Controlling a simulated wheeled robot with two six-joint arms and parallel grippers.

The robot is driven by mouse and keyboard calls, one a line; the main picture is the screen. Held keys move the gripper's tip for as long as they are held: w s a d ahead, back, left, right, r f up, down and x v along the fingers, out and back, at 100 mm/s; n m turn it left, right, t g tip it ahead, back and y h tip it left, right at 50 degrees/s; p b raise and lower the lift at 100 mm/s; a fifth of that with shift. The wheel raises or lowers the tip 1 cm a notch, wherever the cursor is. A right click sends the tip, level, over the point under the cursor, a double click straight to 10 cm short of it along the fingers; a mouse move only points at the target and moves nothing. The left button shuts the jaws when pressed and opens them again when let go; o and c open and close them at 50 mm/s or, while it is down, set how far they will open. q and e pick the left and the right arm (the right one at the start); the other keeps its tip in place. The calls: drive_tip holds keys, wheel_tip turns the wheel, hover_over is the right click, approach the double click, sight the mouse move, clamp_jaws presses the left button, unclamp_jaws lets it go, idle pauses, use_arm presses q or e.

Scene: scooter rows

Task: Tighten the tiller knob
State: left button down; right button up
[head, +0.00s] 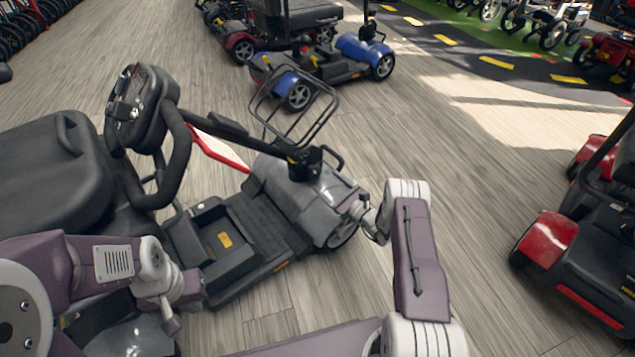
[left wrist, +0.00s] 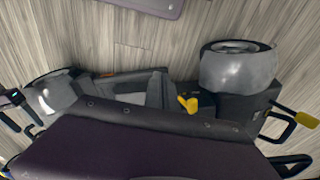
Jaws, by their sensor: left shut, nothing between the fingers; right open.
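A grey scooter (head: 310,200) stands in the middle of the head view. Its black tiller (head: 222,130) slants from the handlebar console (head: 135,105) down to a dark joint (head: 305,160) at the front cover. I cannot make out the tiller knob for certain; it may be part of that joint. My right gripper (head: 354,208) is open beside the front cover, its fingers small and partly hidden. My left gripper (head: 188,300) is shut and empty, low beside the scooter's floor deck. The left wrist view shows the scooter from above, with a yellow lever (left wrist: 188,104).
The scooter's black seat (head: 50,165) is at the left. A wire basket (head: 295,110) stands above the front cover. A blue scooter (head: 365,55) is behind, and a red scooter (head: 548,240) is at the right. Wooden floor (head: 450,140) lies open between them.

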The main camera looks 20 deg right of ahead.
sight(316, 173)
drive_tip(key=b+x, duration=0.1)
drive_tip(key=x, duration=0.2)
drive_tip(key=b+x, duration=0.1)
drive_tip(key=shift+w+a+f+b, duration=0.15)
drive_tip(key=shift+w+f+b, duration=0.15)
drive_tip(key=shift+w+b, duration=0.05)
drive_tip(key=shift+w+a+r, duration=0.15)
drive_tip(key=shift+w+r, duration=0.05)
drive_tip(key=shift+w, duration=0.2)
drive_tip(key=c, duration=1.4)
use_arm(q)
wheel_tip(316, 173, down, 4)
drive_tip(key=shift+f, duration=0.1)
use_arm(e)
drive_tip(key=shift+o, duration=0.2)
